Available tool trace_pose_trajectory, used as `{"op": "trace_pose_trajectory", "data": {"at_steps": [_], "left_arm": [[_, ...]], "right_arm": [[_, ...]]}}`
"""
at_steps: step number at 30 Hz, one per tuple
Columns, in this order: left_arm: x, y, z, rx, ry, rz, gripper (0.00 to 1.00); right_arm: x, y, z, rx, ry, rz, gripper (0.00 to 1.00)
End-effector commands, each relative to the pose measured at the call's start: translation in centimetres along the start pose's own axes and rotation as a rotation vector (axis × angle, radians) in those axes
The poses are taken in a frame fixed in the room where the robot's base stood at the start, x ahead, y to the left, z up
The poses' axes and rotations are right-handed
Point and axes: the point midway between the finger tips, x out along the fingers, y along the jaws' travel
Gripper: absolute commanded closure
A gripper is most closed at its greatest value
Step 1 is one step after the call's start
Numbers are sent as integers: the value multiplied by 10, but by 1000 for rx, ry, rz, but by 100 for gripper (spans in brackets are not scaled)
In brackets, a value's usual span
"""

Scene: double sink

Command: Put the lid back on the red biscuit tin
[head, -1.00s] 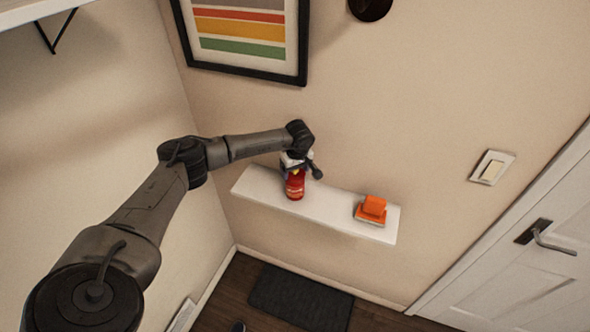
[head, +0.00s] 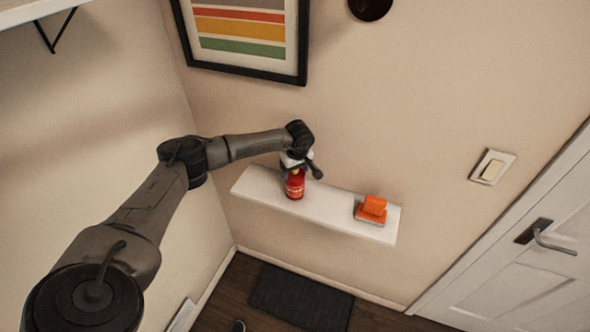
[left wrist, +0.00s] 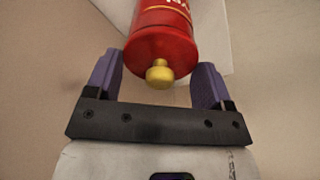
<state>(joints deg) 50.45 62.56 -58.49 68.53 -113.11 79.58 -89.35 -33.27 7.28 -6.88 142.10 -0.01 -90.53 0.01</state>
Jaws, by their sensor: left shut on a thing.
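The red biscuit tin (head: 295,186) stands on the white wall shelf, near its left end. Its red lid (left wrist: 162,48) with a yellow knob (left wrist: 159,74) faces my left wrist camera, and a thin gold line crosses the red beyond it. My left gripper (head: 294,166) is over the top of the tin. My right gripper is not in view.
An orange block on a flat base (head: 372,209) sits on the right part of the white shelf (head: 335,210). The shelf between it and the tin is bare. A framed striped picture (head: 243,38) hangs above, and a white door (head: 525,265) is at the right.

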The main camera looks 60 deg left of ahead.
Motion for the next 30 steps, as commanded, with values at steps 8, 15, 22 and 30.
{"op": "trace_pose_trajectory", "data": {"at_steps": [8,15,22,30], "left_arm": [[1,0,0,0,0,0,47],[2,0,0,0,0,0,47],[2,0,0,0,0,0,47],[2,0,0,0,0,0,15]], "right_arm": [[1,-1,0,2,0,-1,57],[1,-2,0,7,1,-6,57],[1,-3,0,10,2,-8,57],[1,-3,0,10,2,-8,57]]}}
